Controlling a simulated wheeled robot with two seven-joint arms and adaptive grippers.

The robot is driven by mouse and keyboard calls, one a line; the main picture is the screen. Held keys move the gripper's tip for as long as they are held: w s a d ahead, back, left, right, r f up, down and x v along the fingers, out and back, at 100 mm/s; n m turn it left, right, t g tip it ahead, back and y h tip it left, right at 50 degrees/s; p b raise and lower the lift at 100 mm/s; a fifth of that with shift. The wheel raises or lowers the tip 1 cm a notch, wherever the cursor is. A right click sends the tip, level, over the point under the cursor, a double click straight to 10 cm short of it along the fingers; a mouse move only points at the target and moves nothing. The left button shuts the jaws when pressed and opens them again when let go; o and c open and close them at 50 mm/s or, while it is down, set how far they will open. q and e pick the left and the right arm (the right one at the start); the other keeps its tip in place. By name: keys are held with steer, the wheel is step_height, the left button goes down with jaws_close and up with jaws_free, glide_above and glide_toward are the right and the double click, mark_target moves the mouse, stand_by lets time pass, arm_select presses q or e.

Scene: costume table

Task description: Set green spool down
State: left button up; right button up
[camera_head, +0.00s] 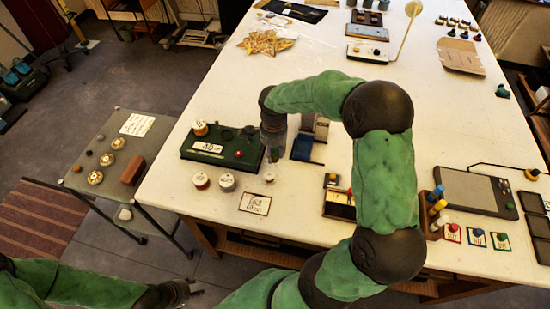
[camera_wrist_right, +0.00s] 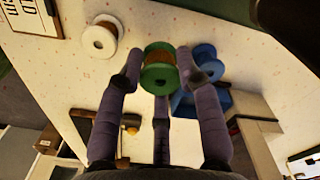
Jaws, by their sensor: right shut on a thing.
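The green spool (camera_wrist_right: 160,70) has green flanges and a brown core. It sits between the purple-grey fingers of my right gripper (camera_wrist_right: 162,78), which is shut on it. In the head view my right gripper (camera_head: 273,152) points down over the white table (camera_head: 330,90), just right of the dark green tray (camera_head: 205,149); the spool is mostly hidden there. I cannot tell whether the spool touches the table. A white spool (camera_wrist_right: 100,38) stands apart from it, to the left in the wrist view. My left gripper (camera_head: 178,292) is low at the left, off the table; its jaws are unclear.
Two white-topped spools (camera_head: 226,182) and a lettered card (camera_head: 255,203) lie near the front edge. A blue object (camera_head: 308,148) is close to the right of my right gripper. A side table (camera_head: 120,160) stands left.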

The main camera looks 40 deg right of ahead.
mark_target(275, 158)
steer(key=shift+d+f, duration=0.25)
steer(key=shift+f, duration=0.15)
steer(key=shift+w+f+b, duration=0.1)
steer(key=shift+f+b, duration=0.2)
steer(key=shift+f, duration=1.25)
steer(key=shift+f, duration=0.1)
steer(key=o, duration=0.9)
